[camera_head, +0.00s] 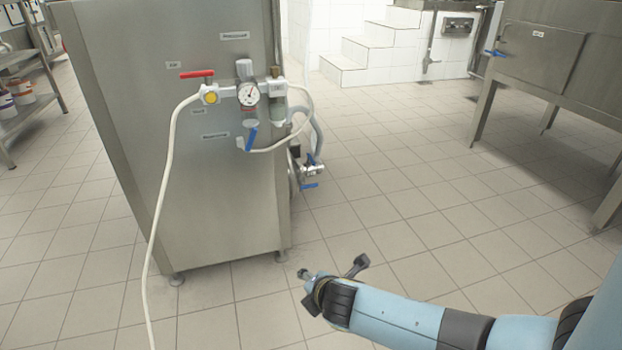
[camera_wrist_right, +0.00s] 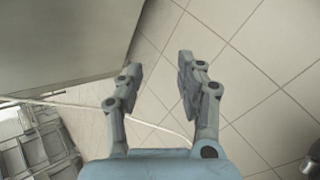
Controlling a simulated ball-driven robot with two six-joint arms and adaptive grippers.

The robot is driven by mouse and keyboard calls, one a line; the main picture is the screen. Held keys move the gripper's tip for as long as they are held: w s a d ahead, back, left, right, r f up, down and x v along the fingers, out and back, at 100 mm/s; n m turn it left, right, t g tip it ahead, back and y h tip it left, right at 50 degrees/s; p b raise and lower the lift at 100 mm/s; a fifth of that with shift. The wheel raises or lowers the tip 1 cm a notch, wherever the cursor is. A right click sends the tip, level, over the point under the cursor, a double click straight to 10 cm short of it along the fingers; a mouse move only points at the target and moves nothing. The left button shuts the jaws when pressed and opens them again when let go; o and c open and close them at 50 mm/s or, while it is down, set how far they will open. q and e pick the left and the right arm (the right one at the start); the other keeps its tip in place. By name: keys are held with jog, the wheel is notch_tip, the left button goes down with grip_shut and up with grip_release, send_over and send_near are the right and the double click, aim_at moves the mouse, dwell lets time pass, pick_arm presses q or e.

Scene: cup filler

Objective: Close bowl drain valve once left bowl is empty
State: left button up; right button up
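My right gripper (camera_head: 331,270) hangs over the tiled floor in front of the steel cabinet, below and apart from its valves. In the right wrist view my right gripper (camera_wrist_right: 158,70) has its fingers spread with nothing between them. The cabinet carries a valve with a red handle (camera_head: 197,74), a blue lever (camera_head: 251,138) below the gauge, and a low valve with a blue handle (camera_head: 310,186) at its right side. No label reads clearly, so I cannot tell which is the bowl drain valve. No bowl is seen. My left gripper is out of view.
The steel cabinet (camera_head: 200,200) stands left of centre, with a pressure gauge (camera_head: 248,94) and a white hose (camera_head: 163,190) running to the floor. A steel machine with a blue handle (camera_head: 494,53) stands at right. White steps (camera_head: 366,55) are behind. Floor between is clear.

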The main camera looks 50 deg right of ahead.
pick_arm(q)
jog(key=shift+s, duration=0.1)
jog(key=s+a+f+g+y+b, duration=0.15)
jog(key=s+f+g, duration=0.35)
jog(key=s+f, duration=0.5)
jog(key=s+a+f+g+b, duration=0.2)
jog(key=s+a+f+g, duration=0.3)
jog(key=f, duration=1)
pick_arm(e)
jog(key=n+t+h, duration=0.5)
jog(key=n+t, duration=0.2)
send_near(250, 146)
jog(key=b+x, duration=0.2)
jog(key=x, duration=0.7)
jog(key=shift+f, duration=0.15)
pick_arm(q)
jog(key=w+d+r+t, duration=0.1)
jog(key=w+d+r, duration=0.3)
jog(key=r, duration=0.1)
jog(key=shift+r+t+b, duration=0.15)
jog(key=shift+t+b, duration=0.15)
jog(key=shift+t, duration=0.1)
pick_arm(e)
jog(key=shift+w+d, duration=0.1)
jog(key=shift+w, duration=0.2)
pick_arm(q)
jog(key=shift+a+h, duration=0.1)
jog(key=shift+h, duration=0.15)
pick_arm(e)
grip_shut()
